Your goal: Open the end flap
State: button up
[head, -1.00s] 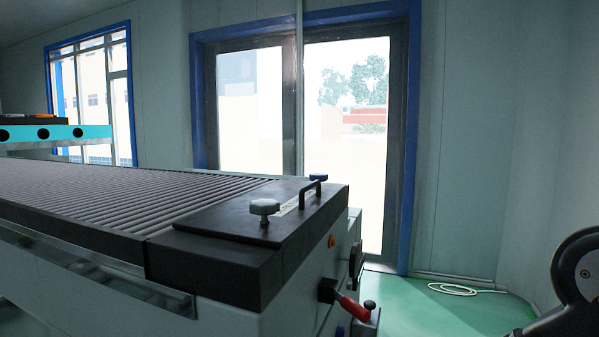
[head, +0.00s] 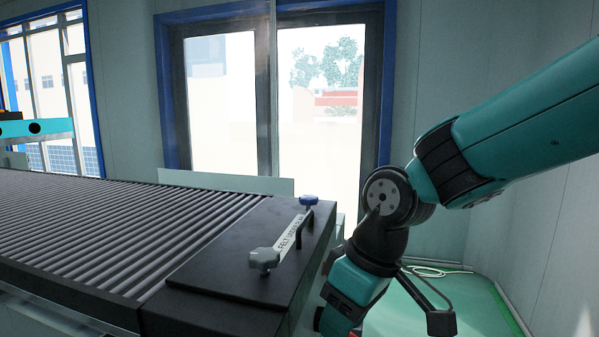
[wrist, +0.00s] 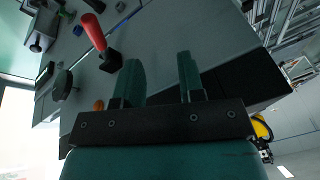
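The end flap (head: 225,252) is a flat black plate lying closed on the end of the ribbed bench. It carries a pale grey knob (head: 264,259), a blue knob (head: 309,200), a dark bar handle (head: 305,228) and a white label strip (head: 291,234). My gripper (wrist: 161,70) is open and empty in the wrist view, its two teal fingers apart in front of the bench's end face. In the head view my wrist hangs right of the flap, apart from the handle; the fingertips are hidden or cut off there.
A red-handled lever (wrist: 93,31) sticks out from the bench's end face near my fingers. An orange button (wrist: 99,105) and a dark knob (wrist: 63,84) sit beside it. A pale hose (head: 435,271) lies on the green floor, otherwise clear at right.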

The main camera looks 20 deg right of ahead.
jog(key=w+d+r+p, duration=0.3)
jog(key=w+r+p, duration=0.1)
jog(key=w+r, duration=0.25)
jog(key=n, duration=1.3)
send_near(304, 221)
jog(key=s+a+r, duration=0.1)
jog(key=a, duration=0.1)
notch_tip(304, 221, up, 8)
jog(key=d+n+h, duration=0.1)
jog(key=d+n, duration=0.1)
jog(key=n, duration=0.7)
jog(key=shift+n, duration=0.3)
jog(key=b+x, duration=0.3)
jog(key=x, duration=0.2)
jog(key=b+x, duration=0.3)
jog(key=x, duration=0.2)
jog(key=b+x, duration=0.3)
jog(key=x, duration=0.3)
jog(key=shift+d+f+b, duration=0.15)
jog(key=shift+d+b, duration=0.15)
jog(key=shift+b, duration=0.05)
jog(key=shift+f, duration=0.55)
grip_shut()
